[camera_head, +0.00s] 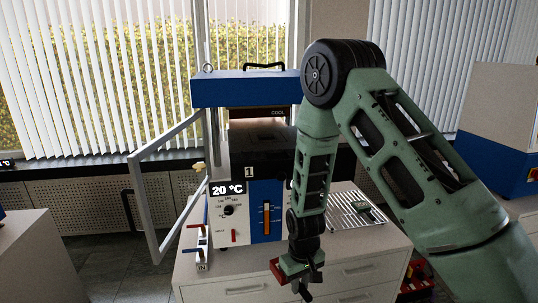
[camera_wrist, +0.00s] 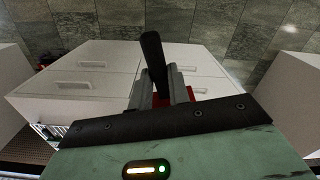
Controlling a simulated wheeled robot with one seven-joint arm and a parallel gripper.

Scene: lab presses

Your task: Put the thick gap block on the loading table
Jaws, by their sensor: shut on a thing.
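My gripper (camera_head: 300,277) hangs low in front of the white cabinet, below its top edge. In the wrist view its fingers (camera_wrist: 162,88) are shut on a black-handled thing (camera_wrist: 153,52). A red part shows beside the fingers, but I cannot tell whether it belongs to the held thing. I cannot tell whether the held thing is the thick gap block. A slatted metal rack (camera_head: 346,213) on the cabinet top, right of the press, may be the loading table. A small dark object (camera_head: 365,208) lies on it.
The press (camera_head: 265,160), marked 1 and reading 20 °C, stands on the cabinet (camera_head: 240,284) with its framed guard (camera_head: 150,200) swung out left. A small stand with red and blue handles (camera_head: 202,240) is at front left. A red crate (camera_head: 418,278) is on the floor at right.

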